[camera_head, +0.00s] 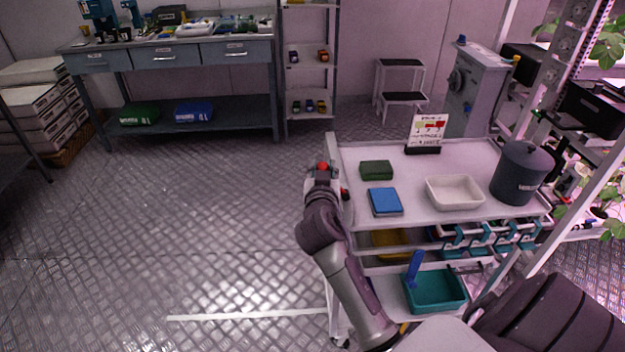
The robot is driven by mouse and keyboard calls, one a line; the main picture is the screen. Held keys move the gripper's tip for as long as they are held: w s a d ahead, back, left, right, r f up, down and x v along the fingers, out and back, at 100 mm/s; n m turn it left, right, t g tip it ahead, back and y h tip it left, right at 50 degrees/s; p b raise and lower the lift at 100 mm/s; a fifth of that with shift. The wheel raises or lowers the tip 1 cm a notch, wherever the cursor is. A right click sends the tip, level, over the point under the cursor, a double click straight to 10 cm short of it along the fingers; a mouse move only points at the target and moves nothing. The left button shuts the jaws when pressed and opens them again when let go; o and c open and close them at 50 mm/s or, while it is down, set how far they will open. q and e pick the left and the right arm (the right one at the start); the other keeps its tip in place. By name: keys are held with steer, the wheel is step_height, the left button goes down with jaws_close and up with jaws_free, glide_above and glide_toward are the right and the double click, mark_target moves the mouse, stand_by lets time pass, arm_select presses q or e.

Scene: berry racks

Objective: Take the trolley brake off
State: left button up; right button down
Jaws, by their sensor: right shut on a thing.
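The trolley (470,151) stands at the centre right, with a white top and lower shelves. My right gripper (322,172) is at the left edge of the trolley, near its far left corner. It is shut on a small part with a red knob (322,166), seemingly the brake lever; the fingers and the arm hide most of it. Another small red piece (345,194) shows beside the gripper at the trolley's edge. My left gripper is not in view.
On the trolley top are a green box (376,170), a blue scale (385,202), a white tray (454,192), a dark pot (521,174) and a sign (428,130). A teal bin (435,291) sits below. The floor to the left is clear.

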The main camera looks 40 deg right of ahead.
steer(key=d+m, duration=0.1)
steer(key=s+d+r+m+p, duration=0.1)
steer(key=shift+s+r+m+y, duration=0.15)
steer(key=shift+m+y, duration=0.15)
steer(key=shift+y, duration=0.1)
steer(key=shift+s+d+r+m+p, duration=0.15)
steer(key=shift+s+d+m+p, duration=0.2)
steer(key=shift+d+m, duration=0.1)
steer(key=shift+s+d+r+m+p, duration=0.15)
steer(key=shift+s+d+m+p, duration=0.05)
steer(key=shift+d+m+p, duration=0.2)
steer(key=shift+s+d+m+y, duration=0.1)
steer(key=shift+d+m+y, duration=0.1)
steer(key=shift+m+y, duration=0.1)
steer(key=shift+s+d+f+p, duration=0.1)
steer(key=shift+s+d+p, duration=0.2)
steer(key=shift+d+p, duration=0.2)
steer(key=shift+s+d, duration=0.1)
steer(key=shift+d, duration=0.05)
steer(key=c, duration=0.8)
jaws_free()
steer(key=shift+o, duration=0.2)
